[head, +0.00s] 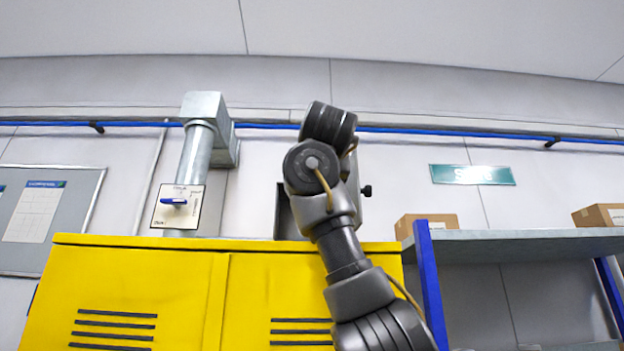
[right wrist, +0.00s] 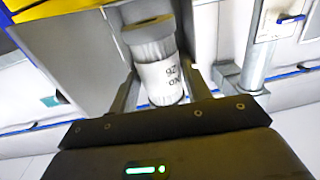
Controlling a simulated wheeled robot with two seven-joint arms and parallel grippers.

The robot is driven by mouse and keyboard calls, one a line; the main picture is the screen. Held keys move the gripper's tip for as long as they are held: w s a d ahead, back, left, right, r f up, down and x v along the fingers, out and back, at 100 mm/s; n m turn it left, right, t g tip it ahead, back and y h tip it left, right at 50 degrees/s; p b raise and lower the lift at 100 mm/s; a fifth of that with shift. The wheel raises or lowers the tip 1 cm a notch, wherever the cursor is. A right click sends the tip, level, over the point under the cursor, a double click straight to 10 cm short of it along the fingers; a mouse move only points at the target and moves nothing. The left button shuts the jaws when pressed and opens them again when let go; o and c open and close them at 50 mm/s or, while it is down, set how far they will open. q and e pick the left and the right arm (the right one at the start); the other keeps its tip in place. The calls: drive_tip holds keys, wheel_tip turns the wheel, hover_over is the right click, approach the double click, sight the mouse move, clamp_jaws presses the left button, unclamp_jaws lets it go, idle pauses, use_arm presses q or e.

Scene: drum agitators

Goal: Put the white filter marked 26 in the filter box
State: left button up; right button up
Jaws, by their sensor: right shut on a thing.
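The white filter (right wrist: 160,75), a pleated cylinder with a grey end cap and a label reading "No 26", sits between the fingers of my right gripper (right wrist: 160,88). The gripper is shut on it. In the head view my raised right arm hides the filter and the gripper. A grey box, seemingly the filter box (head: 283,214), shows in part behind that arm, above the yellow cabinet. In the right wrist view pale grey panels (right wrist: 205,45) lie close beyond the filter. I cannot tell whether the filter is inside the box. My left gripper is out of view.
The yellow cabinet (head: 140,290) stands below the arm. A metal duct (head: 195,155) with a switch plate (head: 178,208) is to the left. A shelf (head: 530,243) with blue posts and cardboard boxes (head: 428,224) is to the right. A blue pipe (head: 440,131) crosses the wall.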

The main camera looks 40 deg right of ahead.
drive_tip(key=shift+f+p+x, duration=0.15)
drive_tip(key=shift+p+x, duration=0.4)
drive_tip(key=shift+x, duration=0.6)
drive_tip(key=shift+f+p+x, duration=0.1)
drive_tip(key=shift+p+x, duration=0.45)
drive_tip(key=shift+x, duration=0.55)
drive_tip(key=p+x, duration=0.4)
drive_tip(key=x, duration=0.1)
drive_tip(key=p+x, duration=0.5)
drive_tip(key=d+p+x, duration=0.1)
drive_tip(key=p+x, duration=0.3)
drive_tip(key=x, duration=0.1)
drive_tip(key=shift+s+f+p, duration=0.1)
drive_tip(key=shift+f+p, duration=0.25)
drive_tip(key=shift+f, duration=0.05)
drive_tip(key=shift+d, duration=0.25)
drive_tip(key=shift+w+d+f, duration=0.1)
drive_tip(key=shift+w+f, duration=0.15)
drive_tip(key=shift+w, duration=0.1)
drive_tip(key=shift+f+b, duration=0.35)
drive_tip(key=shift+f, duration=0.05)
